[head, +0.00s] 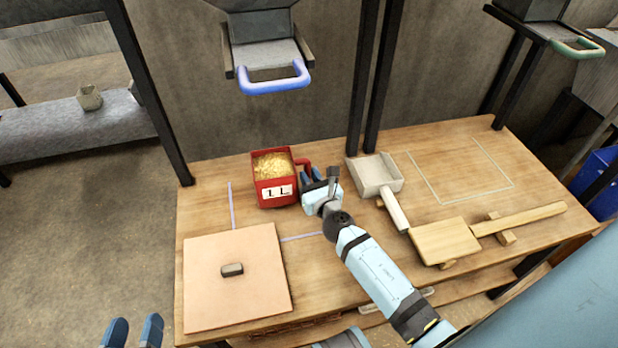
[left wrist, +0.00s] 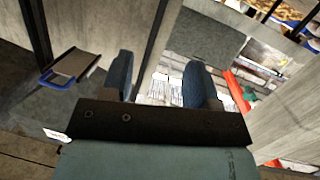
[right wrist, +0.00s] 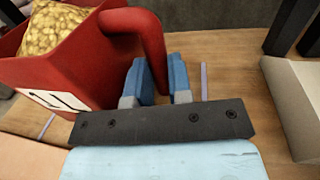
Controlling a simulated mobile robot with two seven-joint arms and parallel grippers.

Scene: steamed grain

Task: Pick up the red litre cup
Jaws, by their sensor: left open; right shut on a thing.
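The red litre cup (head: 275,178) stands upright at the back left of the wooden table, with a "1 L" label and yellowish grain inside. Its handle points right. My right gripper (head: 314,184) is at the handle, shut on it. In the right wrist view, the red cup (right wrist: 75,62) fills the upper left, and its handle curves down to the blue fingers of the right gripper (right wrist: 161,82). My left gripper (head: 132,331) is open and empty, low at the left, off the table. Its spread fingers also show in the left wrist view (left wrist: 162,82).
A pale scoop (head: 376,175) lies right of the right gripper. A wooden paddle (head: 446,241) lies further right. A chute with a blue handle (head: 274,86) hangs above the cup.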

